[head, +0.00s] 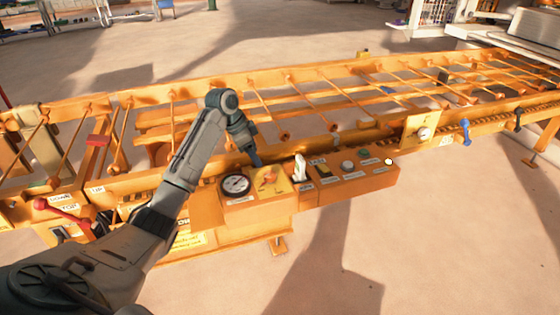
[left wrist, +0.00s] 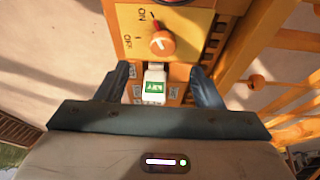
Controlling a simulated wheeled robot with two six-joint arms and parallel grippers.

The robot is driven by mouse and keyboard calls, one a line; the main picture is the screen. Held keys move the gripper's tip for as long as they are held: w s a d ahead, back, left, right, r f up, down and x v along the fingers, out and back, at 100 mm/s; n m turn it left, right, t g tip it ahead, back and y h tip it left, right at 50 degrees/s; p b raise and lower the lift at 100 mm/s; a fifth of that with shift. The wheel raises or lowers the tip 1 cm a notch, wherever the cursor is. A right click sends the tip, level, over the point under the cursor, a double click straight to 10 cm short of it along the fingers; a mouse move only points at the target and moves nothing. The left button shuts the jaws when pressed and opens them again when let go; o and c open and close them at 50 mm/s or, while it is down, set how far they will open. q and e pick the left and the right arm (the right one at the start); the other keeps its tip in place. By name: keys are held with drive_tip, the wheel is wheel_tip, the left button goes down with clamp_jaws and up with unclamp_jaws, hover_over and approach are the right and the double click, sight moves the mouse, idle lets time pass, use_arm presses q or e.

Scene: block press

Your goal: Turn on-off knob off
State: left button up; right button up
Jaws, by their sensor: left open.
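The on-off knob (head: 268,180) is orange and sits on a yellow plate on the control box. In the left wrist view the knob (left wrist: 162,43) shows at the top, with ON and OFF lettering beside it on the plate. A dark red mark at the knob's edge lies near the ON lettering. My left gripper (head: 256,161) is just above and behind the knob's plate in the head view. In the left wrist view its two fingers (left wrist: 160,86) are open, with the knob beyond them. A white and green switch shows between the fingers; contact cannot be told. My right gripper is out of view.
The white switch (head: 300,168) stands right of the knob. A round gauge (head: 236,184) is left of it. Round buttons (head: 348,166) line the box further right. Orange frame rails (head: 330,80) run behind. A red-handled lever (head: 62,208) is at the left.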

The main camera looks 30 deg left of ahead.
sight(270, 174)
use_arm(q)
drive_tip(key=x, duration=0.8)
drive_tip(key=shift+w+d+f, duration=0.15)
drive_tip(key=shift+w, duration=0.3)
drive_tip(key=shift+w+d+f+b, duration=0.2)
drive_tip(key=shift+f+b, duration=0.1)
drive_tip(key=shift+f, duration=0.4)
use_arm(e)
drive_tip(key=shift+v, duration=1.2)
use_arm(q)
drive_tip(key=shift+c, duration=0.4)
